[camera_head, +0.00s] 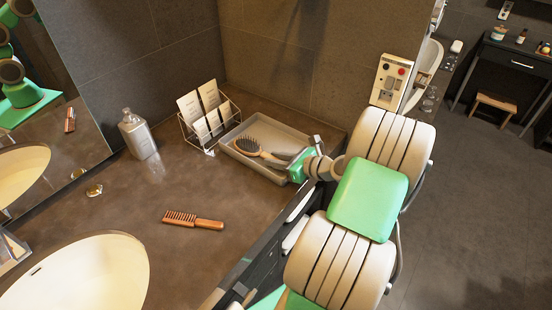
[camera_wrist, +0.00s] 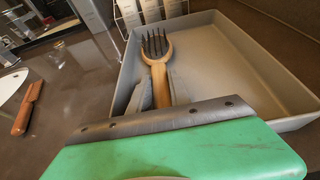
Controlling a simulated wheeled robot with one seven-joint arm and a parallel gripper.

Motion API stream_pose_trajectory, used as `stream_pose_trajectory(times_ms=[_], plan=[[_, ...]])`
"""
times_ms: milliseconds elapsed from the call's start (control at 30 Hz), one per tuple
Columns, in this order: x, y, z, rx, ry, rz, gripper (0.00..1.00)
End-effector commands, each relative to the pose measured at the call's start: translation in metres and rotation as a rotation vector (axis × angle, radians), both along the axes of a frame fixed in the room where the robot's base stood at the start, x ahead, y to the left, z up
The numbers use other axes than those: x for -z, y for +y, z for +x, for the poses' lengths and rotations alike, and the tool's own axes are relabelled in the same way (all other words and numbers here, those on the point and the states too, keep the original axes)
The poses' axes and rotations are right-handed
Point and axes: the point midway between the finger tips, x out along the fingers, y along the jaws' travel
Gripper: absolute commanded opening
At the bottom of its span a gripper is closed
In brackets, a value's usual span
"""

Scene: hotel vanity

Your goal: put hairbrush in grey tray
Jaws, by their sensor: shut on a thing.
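The hairbrush (camera_head: 250,147) has an oval dark-bristled head and a wooden handle. It is over the left part of the grey tray (camera_head: 291,134), and the wrist view shows the brush (camera_wrist: 157,46) with its bristles up, inside the outline of the tray (camera_wrist: 252,82). My gripper (camera_head: 281,158) reaches in from the right and is shut on the handle. In the wrist view the grey fingers of my gripper (camera_wrist: 150,95) are at the handle, whose near end is hidden. I cannot tell whether the brush touches the tray floor.
A wire rack with cards (camera_head: 208,116) stands against the tray's left side. A grey bottle (camera_head: 138,135) is farther left. A wooden comb (camera_head: 193,220) lies on the counter near the white basin (camera_head: 88,275). The tray's right part is empty.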

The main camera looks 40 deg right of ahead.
Motion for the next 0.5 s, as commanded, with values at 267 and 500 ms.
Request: stream_pose_trajectory(times_ms=[267, 500], plan=[[0.0001, 0.0002, 0.0, 0.0, 0.0, 0.0, 0.44], [-0.0005, 0.0002, 0.0, 0.0, 0.0, 0.0, 0.45]])
